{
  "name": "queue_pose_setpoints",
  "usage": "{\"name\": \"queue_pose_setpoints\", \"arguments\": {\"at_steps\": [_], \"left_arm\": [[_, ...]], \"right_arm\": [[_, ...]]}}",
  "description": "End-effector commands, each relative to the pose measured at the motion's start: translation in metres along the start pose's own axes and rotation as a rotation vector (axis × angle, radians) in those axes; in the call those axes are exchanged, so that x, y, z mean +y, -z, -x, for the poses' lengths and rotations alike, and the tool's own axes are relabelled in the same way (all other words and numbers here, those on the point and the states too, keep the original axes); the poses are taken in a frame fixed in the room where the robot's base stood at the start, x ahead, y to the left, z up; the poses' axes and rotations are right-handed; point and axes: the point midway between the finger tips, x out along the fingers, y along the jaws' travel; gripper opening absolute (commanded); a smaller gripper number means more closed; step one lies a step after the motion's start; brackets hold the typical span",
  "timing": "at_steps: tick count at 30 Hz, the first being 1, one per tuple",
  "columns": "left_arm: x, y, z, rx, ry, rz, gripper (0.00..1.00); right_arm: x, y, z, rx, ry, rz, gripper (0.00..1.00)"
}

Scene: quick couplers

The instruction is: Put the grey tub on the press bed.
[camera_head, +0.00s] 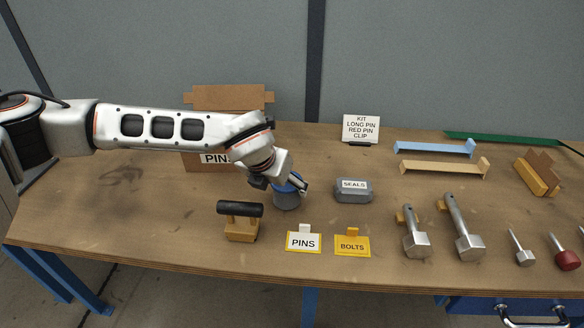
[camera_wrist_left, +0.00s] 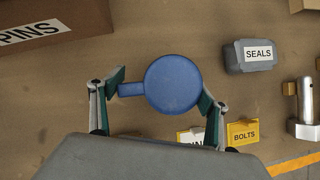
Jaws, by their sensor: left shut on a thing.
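A round tub (camera_head: 287,199) with a greyish body and a blue top stands or hovers at the middle of the bench; I cannot tell whether it touches the wood. In the left wrist view its blue top (camera_wrist_left: 173,84) shows from above, with a tab pointing left. My left gripper (camera_head: 289,184) is shut on this tub, one finger at the tab's end and the other at the opposite rim. A grey angular box labelled SEALS (camera_head: 353,190) stands apart to its right. I cannot make out a press bed. My right gripper is not in view.
PINS (camera_head: 303,240) and BOLTS (camera_head: 352,244) cards stand in front. A wooden block with a black handle (camera_head: 241,222) is front left, a cardboard PINS box (camera_head: 204,163) behind. Metal pins (camera_head: 463,230) and coloured brackets (camera_head: 434,149) lie right. The left bench is mostly bare.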

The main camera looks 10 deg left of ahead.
Motion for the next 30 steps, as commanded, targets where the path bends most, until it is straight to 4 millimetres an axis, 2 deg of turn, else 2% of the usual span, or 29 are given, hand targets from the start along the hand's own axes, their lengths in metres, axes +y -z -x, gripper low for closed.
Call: {"name": "queue_pose_setpoints", "arguments": {"at_steps": [1,3,11,19,21,30], "left_arm": [[-0.001,-0.017,0.001,-0.014,0.000,0.004,0.52],[-0.001,-0.026,-0.005,-0.014,0.000,0.002,0.52],[-0.001,-0.042,-0.015,-0.012,0.001,0.002,0.52],[-0.001,-0.071,-0.030,-0.012,0.001,0.003,0.52],[-0.001,-0.064,-0.036,-0.009,0.001,0.001,0.52],[-0.001,-0.063,-0.040,-0.012,0.001,0.001,0.52]], "right_arm": [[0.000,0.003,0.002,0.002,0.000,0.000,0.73],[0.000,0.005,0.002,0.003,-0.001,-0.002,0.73],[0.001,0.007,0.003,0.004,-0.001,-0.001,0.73],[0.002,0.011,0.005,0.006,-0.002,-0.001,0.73],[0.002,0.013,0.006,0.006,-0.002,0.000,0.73],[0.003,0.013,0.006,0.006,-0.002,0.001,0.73]]}}
